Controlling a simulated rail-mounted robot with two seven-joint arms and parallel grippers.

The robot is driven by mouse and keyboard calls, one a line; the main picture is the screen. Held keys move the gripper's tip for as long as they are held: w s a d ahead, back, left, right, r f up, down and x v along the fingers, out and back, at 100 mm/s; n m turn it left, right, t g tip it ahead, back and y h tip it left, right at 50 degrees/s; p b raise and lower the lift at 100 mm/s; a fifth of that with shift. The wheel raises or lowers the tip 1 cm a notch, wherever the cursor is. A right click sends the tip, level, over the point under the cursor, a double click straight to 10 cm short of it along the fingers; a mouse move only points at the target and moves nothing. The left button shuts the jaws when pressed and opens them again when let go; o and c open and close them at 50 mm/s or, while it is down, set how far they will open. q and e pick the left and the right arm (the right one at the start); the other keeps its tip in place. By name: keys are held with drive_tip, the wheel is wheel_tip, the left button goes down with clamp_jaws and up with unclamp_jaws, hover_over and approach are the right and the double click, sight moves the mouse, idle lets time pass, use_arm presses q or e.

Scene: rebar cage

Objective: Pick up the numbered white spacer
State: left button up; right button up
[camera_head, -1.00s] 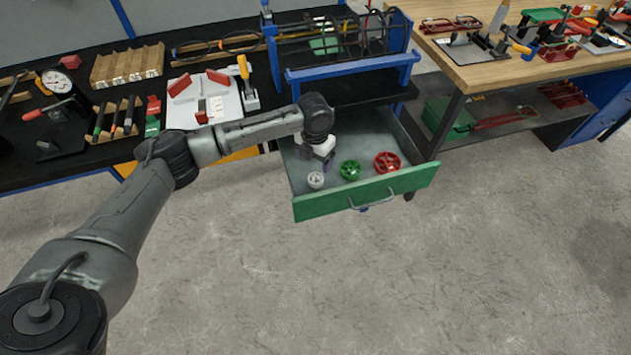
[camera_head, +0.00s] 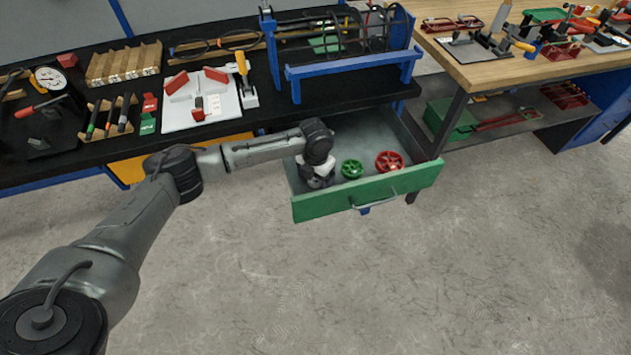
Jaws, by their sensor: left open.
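The open green drawer (camera_head: 372,193) holds the spacers. A green wheel-shaped spacer (camera_head: 351,169) lies near its middle, and a larger red one (camera_head: 389,162) lies to the right of that. My left gripper (camera_head: 318,183) points down into the left part of the drawer, left of the green spacer. It is open. The white spacer is hidden under the gripper and wrist, so I cannot tell whether it sits between the fingers. My right gripper is not in view.
The black bench (camera_head: 110,154) above the drawer carries a white board (camera_head: 203,112), marker pens, a dial gauge (camera_head: 51,79) and a blue rebar-cage frame (camera_head: 352,63). A wooden table (camera_head: 480,72) stands at the right. The floor in front is clear.

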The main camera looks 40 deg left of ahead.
use_arm(q)
drive_tip(key=c, duration=1)
